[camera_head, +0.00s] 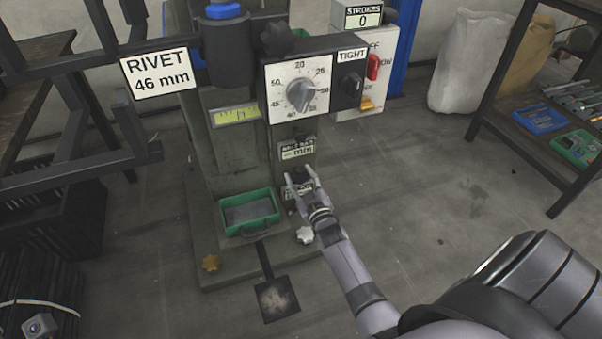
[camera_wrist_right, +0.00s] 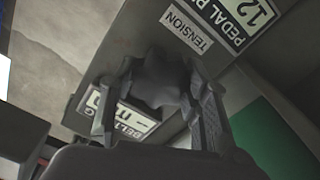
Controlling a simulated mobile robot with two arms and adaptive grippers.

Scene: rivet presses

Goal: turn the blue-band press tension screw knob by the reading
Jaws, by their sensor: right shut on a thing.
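The press (camera_head: 215,170) with a blue band (camera_head: 223,11) on its head cylinder stands in the middle of the head view. In the right wrist view, my right gripper's fingers (camera_wrist_right: 152,92) are shut around a dark lobed knob (camera_wrist_right: 158,78) beside a plate reading TENSION (camera_wrist_right: 187,29). The knob is mostly hidden in the head view. A partly covered BELT plate (camera_wrist_right: 128,115) shows an mm reading whose number I cannot read. My left gripper is not in view.
A green tray (camera_head: 249,212), a white knob (camera_head: 305,235), a brass knob (camera_head: 211,263) and a pedal (camera_head: 277,299) sit low.

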